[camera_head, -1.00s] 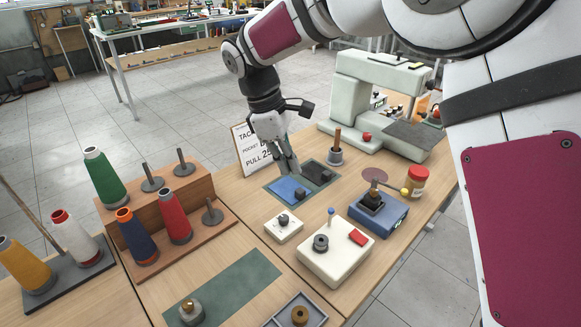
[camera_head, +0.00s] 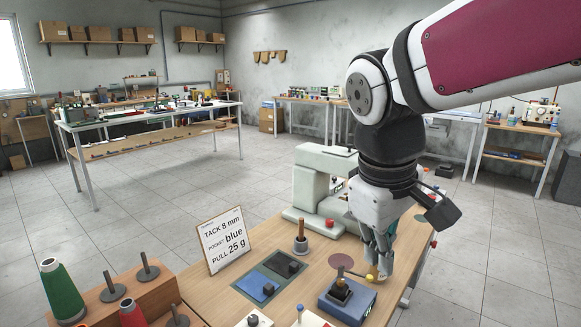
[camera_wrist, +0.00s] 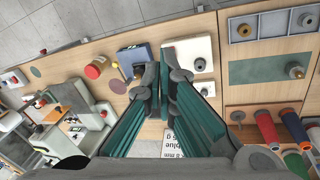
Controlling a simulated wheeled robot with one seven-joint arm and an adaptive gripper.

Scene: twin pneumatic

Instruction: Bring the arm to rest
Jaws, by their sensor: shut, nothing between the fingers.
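My gripper (camera_head: 381,274) hangs with its fingers pointing down at the right side of the wooden bench (camera_head: 205,284), just past the blue device with a round disc (camera_head: 347,305). In the wrist view the green-sided fingers (camera_wrist: 163,72) are shut and empty, above the bench near the blue device (camera_wrist: 132,60) and a white box (camera_wrist: 190,55). In the head view the fingers hide part of what stands behind them. I cannot tell their exact height above the bench.
A pale sewing machine (camera_head: 308,190) stands behind. A sign (camera_head: 222,240), a peg on a round base (camera_head: 301,240) and a blue pad (camera_head: 258,286) are to the left. Thread cones (camera_head: 62,292) stand at lower left.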

